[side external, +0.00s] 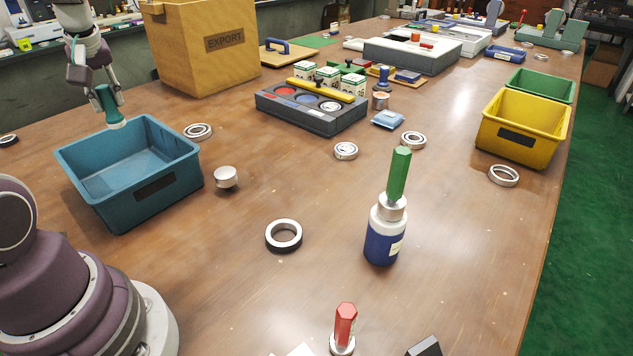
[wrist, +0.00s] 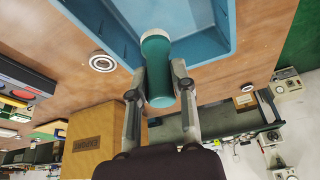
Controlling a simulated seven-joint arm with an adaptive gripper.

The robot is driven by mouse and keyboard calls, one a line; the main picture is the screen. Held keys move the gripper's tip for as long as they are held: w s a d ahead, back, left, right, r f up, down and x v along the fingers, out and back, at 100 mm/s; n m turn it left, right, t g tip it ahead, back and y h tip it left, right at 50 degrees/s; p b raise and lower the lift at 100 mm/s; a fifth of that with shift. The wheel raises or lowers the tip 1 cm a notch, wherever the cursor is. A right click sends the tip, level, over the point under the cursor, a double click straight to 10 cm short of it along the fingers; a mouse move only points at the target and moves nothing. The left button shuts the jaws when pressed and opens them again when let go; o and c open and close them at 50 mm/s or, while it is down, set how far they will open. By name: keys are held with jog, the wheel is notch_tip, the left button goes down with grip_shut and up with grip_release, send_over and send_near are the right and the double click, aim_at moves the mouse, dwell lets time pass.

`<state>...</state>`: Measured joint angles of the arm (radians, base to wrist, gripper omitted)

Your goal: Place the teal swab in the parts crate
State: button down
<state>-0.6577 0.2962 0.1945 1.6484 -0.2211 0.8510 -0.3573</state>
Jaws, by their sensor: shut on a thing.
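The teal swab (side external: 106,98) has a teal hexagonal-looking handle and a pale lower end. My gripper (side external: 106,92) is shut on its handle and holds it roughly upright, slightly tilted, at the back left of the blue crate. In the wrist view the swab (wrist: 157,68) sits between the two fingers of my gripper (wrist: 158,85), with its pale end toward the crate. The blue crate (side external: 152,187), with a dark label plate, stands on the table at the left and looks empty inside. It also shows in the wrist view (wrist: 213,52). The swab's exact height over the rim cannot be told.
A cardboard EXPORT box (side external: 210,50) stands behind the crate. A bearing ring (side external: 198,131) and a metal cup (side external: 226,178) lie to the crate's right. A blue-and-white bottle (side external: 384,235) holds a green handle. A yellow bin (side external: 522,128) stands far right. The table's middle is mostly clear.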

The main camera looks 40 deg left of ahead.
notch_tip(320, 180, down, 15)
dwell(0.4)
jog(key=c, duration=0.9)
grip_release()
jog(key=shift+f, duration=0.15)
jog(key=shift+c, duration=0.2)
jog(key=w+v, duration=0.1)
jog(key=v, duration=1.1)
jog(key=s+d+r+m+t+h, duration=0.1)
jog(key=d+r+m+t+h, duration=0.1)
jog(key=d+m, duration=0.6)
jog(key=s+d+r+m+t+h, duration=0.1)
jog(key=d+r+m, duration=0.3)
jog(key=d+m, duration=0.4)
jog(key=d+t+h, duration=0.1)
jog(key=d, duration=0.5)
jog(key=shift+r+t+h, duration=0.2)
jog(key=shift+t+h, duration=0.1)
jog(key=shift+t, duration=0.1)
